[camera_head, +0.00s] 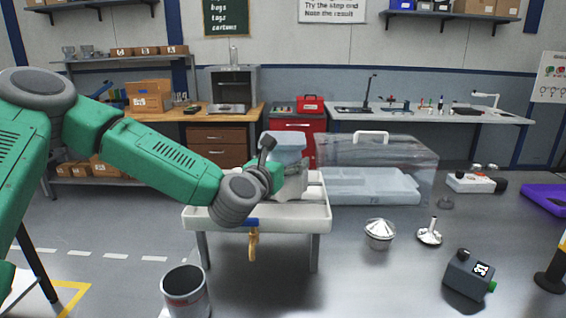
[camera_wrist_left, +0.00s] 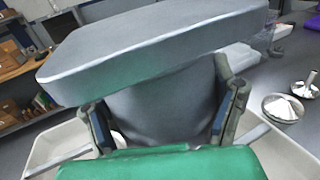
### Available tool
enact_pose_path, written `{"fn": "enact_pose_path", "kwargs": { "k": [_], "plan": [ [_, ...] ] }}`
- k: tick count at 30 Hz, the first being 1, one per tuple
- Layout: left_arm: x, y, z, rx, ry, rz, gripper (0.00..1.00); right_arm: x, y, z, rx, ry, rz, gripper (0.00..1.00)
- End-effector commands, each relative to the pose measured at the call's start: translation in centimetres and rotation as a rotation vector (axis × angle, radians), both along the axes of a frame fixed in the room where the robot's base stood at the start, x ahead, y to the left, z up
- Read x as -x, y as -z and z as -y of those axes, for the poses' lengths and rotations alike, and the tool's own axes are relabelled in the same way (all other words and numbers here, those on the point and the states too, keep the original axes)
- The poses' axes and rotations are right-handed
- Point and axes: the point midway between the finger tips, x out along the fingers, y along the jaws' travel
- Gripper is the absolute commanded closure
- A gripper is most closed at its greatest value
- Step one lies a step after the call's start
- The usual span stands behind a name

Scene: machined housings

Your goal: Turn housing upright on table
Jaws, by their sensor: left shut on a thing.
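A grey-blue housing (camera_wrist_left: 150,55) is between my left gripper's fingers. In the left wrist view it has a wide flat slab on top and a rounded body below. In the head view its pale top (camera_head: 287,142) shows above the white basin, partly hidden by my wrist. My left gripper (camera_head: 284,180) is shut on the body, with one finger on each side in the left wrist view (camera_wrist_left: 165,118). The housing's underside is hidden, so I cannot tell whether it touches anything. My right gripper is not in view. The grey table (camera_head: 400,280) is in front.
A white basin (camera_head: 312,215) on legs, with a brass tap (camera_head: 253,245), is under my left gripper. A clear box (camera_head: 415,160) stands behind. Metal funnels (camera_head: 379,235), a dark labelled device (camera_head: 468,275) and a metal cup (camera_head: 185,290) stand around. The table's front middle is clear.

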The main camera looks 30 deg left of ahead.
Motion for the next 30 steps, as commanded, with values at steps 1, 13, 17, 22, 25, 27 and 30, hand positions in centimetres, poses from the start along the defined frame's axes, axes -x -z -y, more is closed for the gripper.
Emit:
{"fn": "enact_pose_path", "kwargs": {
  "k": [1,13,17,22,25,27,30],
  "plan": [
    [-0.1,-0.8,0.0,0.001,-0.001,0.010,0.73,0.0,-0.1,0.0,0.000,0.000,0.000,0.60],
    [0.0,-7.6,-0.1,0.002,-0.001,0.013,0.73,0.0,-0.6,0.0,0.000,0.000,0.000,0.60],
    [0.0,-9.3,-0.1,0.001,-0.001,0.012,0.73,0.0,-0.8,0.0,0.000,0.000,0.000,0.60],
    [0.0,-10.8,0.0,0.000,0.000,0.010,0.73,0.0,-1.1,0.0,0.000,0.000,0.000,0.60],
    [0.0,-11.6,0.0,0.001,0.000,0.010,0.73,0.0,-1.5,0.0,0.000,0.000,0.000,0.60],
    [0.0,-12.1,0.0,0.000,0.000,0.010,0.73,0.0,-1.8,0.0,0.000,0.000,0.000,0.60],
    [0.0,-12.8,0.0,0.000,0.000,0.010,0.73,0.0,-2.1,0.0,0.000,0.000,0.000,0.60]
  ]
}}
